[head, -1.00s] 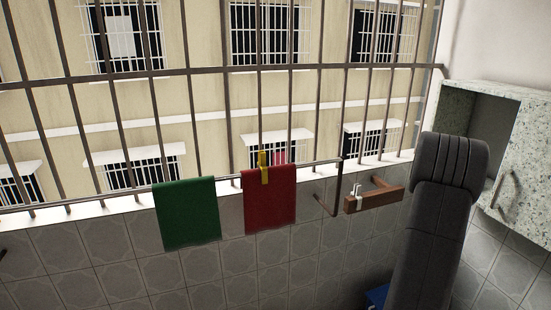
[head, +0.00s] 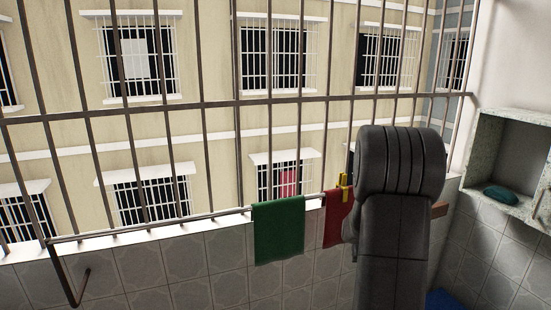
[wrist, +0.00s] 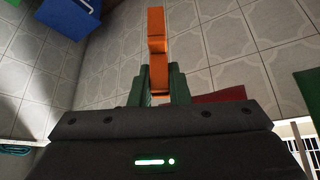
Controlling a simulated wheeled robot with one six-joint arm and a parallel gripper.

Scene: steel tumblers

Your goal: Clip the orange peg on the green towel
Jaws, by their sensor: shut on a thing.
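The orange peg (wrist: 157,45) is in the wrist view, held between the green fingers of my gripper (wrist: 160,82), which is shut on it. The green towel (head: 279,232) hangs over the rail below the window bars in the head view, left of my arm. A green patch at the right edge of the wrist view (wrist: 309,92) looks like this towel, apart from the peg.
A red towel (head: 336,218) with a yellow peg (head: 345,186) hangs right of the green towel, partly behind my arm. Window bars rise behind the rail (head: 150,229). An open cabinet (head: 512,150) is at the right. A blue object (wrist: 70,17) shows in the wrist view.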

